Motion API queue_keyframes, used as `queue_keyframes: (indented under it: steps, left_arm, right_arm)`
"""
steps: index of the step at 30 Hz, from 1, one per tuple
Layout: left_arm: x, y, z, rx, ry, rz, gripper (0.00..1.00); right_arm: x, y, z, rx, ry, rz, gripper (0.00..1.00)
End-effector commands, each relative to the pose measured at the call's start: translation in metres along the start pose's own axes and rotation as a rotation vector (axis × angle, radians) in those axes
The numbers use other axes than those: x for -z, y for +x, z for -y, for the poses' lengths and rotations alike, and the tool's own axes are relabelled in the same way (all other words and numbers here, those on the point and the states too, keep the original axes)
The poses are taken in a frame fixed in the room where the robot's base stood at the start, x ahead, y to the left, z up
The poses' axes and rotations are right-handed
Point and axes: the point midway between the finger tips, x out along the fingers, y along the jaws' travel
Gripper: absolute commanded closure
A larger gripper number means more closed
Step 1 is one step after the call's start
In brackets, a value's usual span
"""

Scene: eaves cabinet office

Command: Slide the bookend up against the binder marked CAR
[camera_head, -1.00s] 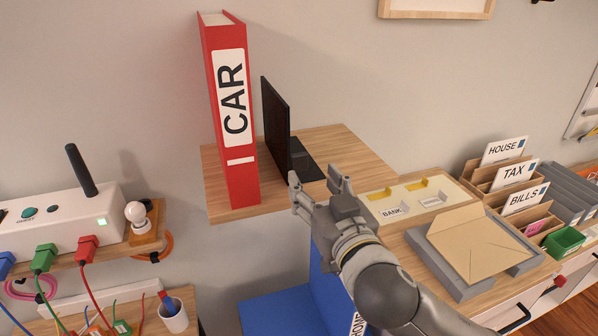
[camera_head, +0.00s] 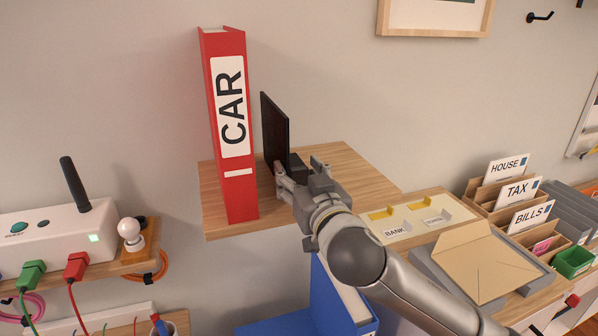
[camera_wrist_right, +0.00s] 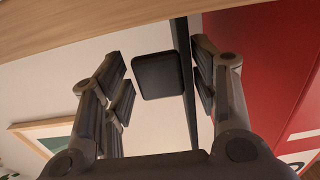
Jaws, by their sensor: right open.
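The red binder marked CAR (camera_head: 233,130) stands upright on the wooden shelf, near its left end. The black bookend (camera_head: 274,130) stands to its right, its upright plate facing the binder with a strip of bare shelf between them. My right gripper (camera_head: 300,171) is open at the bookend's near side. In the right wrist view, the bookend's dark block (camera_wrist_right: 158,75) shows between my spread fingers, with clear space to the left finger. The plate's edge lies beside the right finger, and the red binder (camera_wrist_right: 270,60) is beyond it. I cannot tell whether the finger touches the plate. My left gripper is out of view.
The shelf (camera_head: 350,175) is bare to the right of the bookend. A tray marked BANK (camera_head: 415,222), an open envelope (camera_head: 478,255) and file dividers (camera_head: 515,190) lie further right. A blue binder (camera_head: 335,300) is below. A white box with an antenna (camera_head: 50,235) stands left.

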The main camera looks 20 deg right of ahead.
Motion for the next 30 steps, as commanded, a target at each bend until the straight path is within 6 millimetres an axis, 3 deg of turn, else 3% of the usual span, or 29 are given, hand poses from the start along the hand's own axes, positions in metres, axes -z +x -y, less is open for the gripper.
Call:
queue_keyframes:
  steps: [9, 22, 30]
  left_arm:
    - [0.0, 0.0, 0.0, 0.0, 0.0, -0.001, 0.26]
    - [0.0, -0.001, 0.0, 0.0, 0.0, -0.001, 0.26]
    - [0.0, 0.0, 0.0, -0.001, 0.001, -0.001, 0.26]
  right_arm:
    - [-0.001, 0.002, 0.0, 0.0, 0.0, 0.0, 0.46]
    - [-0.001, 0.002, 0.0, -0.001, 0.0, 0.0, 1.0]
    - [-0.002, 0.002, 0.012, 0.001, 0.004, 0.001, 1.0]
